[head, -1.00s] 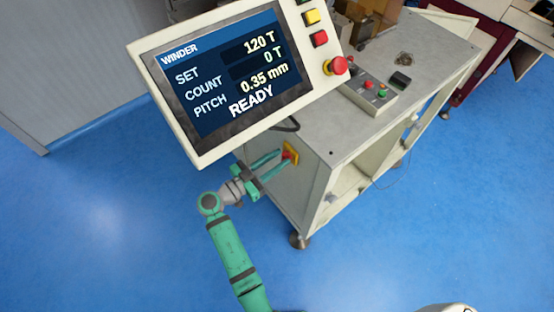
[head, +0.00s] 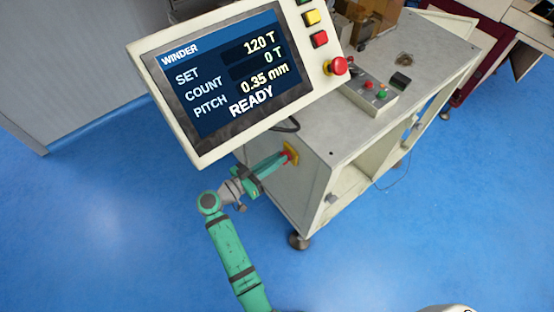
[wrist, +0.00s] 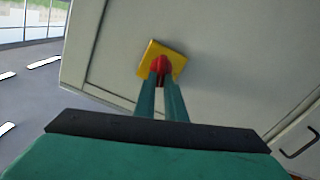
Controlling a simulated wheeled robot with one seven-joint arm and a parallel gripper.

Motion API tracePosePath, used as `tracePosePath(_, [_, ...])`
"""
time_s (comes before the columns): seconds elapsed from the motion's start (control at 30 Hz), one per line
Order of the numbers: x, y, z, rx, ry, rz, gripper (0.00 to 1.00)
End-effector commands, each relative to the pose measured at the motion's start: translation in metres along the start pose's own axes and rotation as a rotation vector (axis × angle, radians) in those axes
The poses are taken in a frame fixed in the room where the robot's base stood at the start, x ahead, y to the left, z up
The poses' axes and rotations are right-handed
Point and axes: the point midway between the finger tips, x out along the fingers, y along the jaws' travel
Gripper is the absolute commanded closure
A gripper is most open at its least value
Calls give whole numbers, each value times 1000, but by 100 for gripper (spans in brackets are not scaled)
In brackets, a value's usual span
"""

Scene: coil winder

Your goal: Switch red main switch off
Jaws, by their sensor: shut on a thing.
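The red main switch (wrist: 161,63) sits on a yellow square plate (wrist: 178,62) on the side panel of the machine's cabinet. In the head view the switch (head: 288,157) and its yellow plate (head: 292,152) show on the cabinet side below the screen. My gripper (head: 283,159) reaches it from the lower left. In the wrist view both green fingers of my gripper (wrist: 161,82) are close together, one on each side of the red handle, shut on it. The fingers hide the lower part of the handle, so its exact angle is hard to tell.
The winder screen (head: 225,80) hangs above my gripper and reads READY. A red mushroom button (head: 337,66) is beside the screen. A small button box (head: 370,92) stands on the cabinet top (head: 330,125). The blue floor (head: 110,200) to the left is clear.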

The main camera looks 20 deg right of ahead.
Motion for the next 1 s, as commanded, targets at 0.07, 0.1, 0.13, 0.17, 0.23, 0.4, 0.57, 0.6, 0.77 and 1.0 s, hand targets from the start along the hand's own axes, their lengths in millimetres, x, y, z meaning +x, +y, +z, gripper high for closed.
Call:
tracePosePath(0.07, [-1, -1, 1, -74, -1, 0, 100])
tracePosePath(0.1, [0, -2, 1, -112, -1, 0, 100])
tracePosePath(0.13, [0, -2, 1, -141, -1, 0, 100])
tracePosePath(0.17, [0, -2, 1, -170, -1, 0, 100])
tracePosePath(0.23, [0, -3, 1, -236, -1, 0, 100])
tracePosePath(0.4, [0, -5, 2, -398, -2, 0, 100])
tracePosePath(0.57, [-1, -7, 3, -550, -1, 0, 100])
tracePosePath(0.6, [-1, -7, 3, -588, -1, -1, 100])
tracePosePath(0.77, [-1, -9, 4, -740, -1, -1, 100])
tracePosePath(1.0, [-1, -11, 6, -952, -2, -1, 100])
